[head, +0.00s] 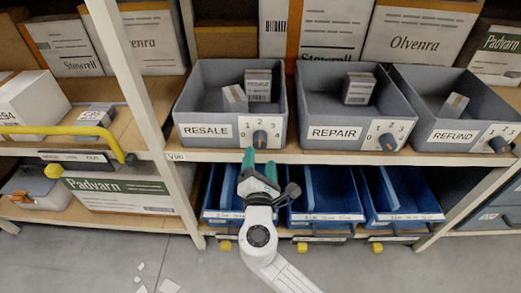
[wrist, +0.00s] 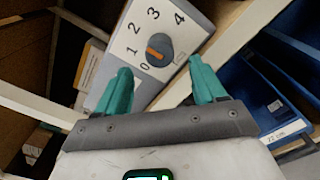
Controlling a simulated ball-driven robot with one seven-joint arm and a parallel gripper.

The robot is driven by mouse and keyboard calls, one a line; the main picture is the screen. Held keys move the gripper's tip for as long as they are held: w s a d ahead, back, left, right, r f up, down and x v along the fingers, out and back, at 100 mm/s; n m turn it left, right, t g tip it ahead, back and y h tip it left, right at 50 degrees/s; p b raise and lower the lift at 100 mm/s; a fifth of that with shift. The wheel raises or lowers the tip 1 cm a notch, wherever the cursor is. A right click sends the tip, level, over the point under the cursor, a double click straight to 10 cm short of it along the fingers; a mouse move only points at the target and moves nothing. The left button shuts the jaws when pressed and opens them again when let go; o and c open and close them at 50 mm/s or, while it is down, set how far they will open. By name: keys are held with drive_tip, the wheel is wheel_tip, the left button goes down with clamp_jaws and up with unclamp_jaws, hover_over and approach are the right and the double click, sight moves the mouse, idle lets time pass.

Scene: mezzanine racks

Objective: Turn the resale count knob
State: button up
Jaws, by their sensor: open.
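The resale bin (head: 210,135) is a grey box on the middle shelf, with a "RESALE" label on its front. Its dark round knob (head: 260,139) sits on a white numbered plate at the bin's right front. In the wrist view the knob (wrist: 159,49) has an orange pointer bar lying roughly toward the 1; I cannot tell the exact setting. Numbers 0 to 4 curve around it. My gripper (head: 260,161) is just below and in front of the knob. In the wrist view its teal fingers (wrist: 160,72) are open and empty, apart from the knob, which shows beyond and between them.
The repair bin (head: 333,132) and refund bin (head: 455,134) stand to the right with similar knobs. Blue bins (head: 327,217) fill the shelf below, close to my arm. A white rack post (head: 140,85) and yellow rail (head: 65,130) are at left. Paper scraps (head: 168,286) lie on the floor.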

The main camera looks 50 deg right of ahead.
drive_tip(key=v, duration=0.3)
drive_tip(key=shift+s+a, duration=0.15)
drive_tip(key=shift+s, duration=0.1)
idle(0.4)
drive_tip(key=s+d+f+m+g+y+p, duration=0.2)
drive_tip(key=s+f+m+g, duration=0.1)
drive_tip(key=s+m, duration=0.25)
drive_tip(key=s+d+f+m+g+y+p, duration=0.1)
drive_tip(key=s+d+f+m+g+y, duration=0.1)
drive_tip(key=s+d+m+g, duration=0.3)
drive_tip(key=s+a+f+m+g+y+p, duration=0.1)
drive_tip(key=s+a+f+m+y, duration=0.1)
drive_tip(key=a, duration=0.5)
drive_tip(key=s+a+f+m+g+y+p, duration=0.1)
drive_tip(key=s+a+f+m+y+p, duration=0.1)
drive_tip(key=s+a+m+y, duration=0.2)
drive_tip(key=s+a+y, duration=0.2)
drive_tip(key=s+y, duration=0.1)
drive_tip(key=y, duration=0.1)
drive_tip(key=shift+a+m, duration=0.35)
